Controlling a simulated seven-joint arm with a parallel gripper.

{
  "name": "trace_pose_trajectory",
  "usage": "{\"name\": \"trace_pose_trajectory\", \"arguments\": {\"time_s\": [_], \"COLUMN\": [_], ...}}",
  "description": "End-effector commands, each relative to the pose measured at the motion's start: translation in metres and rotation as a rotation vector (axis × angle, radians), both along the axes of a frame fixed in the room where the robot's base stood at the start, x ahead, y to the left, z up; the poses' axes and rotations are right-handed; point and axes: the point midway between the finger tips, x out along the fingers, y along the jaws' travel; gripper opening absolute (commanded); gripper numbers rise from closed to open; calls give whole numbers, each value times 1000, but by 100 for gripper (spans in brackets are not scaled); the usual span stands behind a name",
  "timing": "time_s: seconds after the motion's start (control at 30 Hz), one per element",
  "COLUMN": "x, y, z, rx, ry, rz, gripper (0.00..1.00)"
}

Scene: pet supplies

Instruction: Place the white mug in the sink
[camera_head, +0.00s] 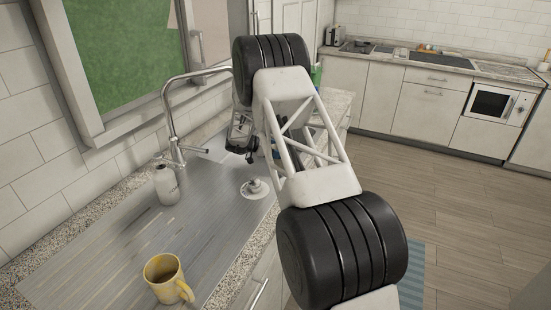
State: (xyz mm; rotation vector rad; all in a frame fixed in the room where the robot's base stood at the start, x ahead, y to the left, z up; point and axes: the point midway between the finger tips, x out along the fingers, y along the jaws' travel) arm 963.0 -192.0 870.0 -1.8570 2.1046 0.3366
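A small white piece on a round white base (255,188) sits on the counter near its front edge, right of the tap. I cannot tell if it is the white mug. A yellow mug (164,278) stands on the grey drainboard (110,250) at the near end, its handle to the right. A chrome tap (172,120) rises at the sink by the wall; the basin is not clearly visible. My gripper (243,140) hangs over the far part of the counter, partly behind my arm. Its fingers are too small and dark to judge.
A white bottle (167,187) stands beside the tap. A window (125,50) is above the counter. Blue and green items are partly hidden behind my arm. Another counter (440,60) with an oven (490,105) runs along the back.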

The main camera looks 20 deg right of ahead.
Motion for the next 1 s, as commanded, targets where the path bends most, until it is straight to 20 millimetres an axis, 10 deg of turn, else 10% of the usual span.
{"name": "trace_pose_trajectory", "arguments": {"time_s": [1.0], "x": [0], "y": [0], "z": [-39], "rx": [0], "ry": [0], "rz": [0], "gripper": [42]}}
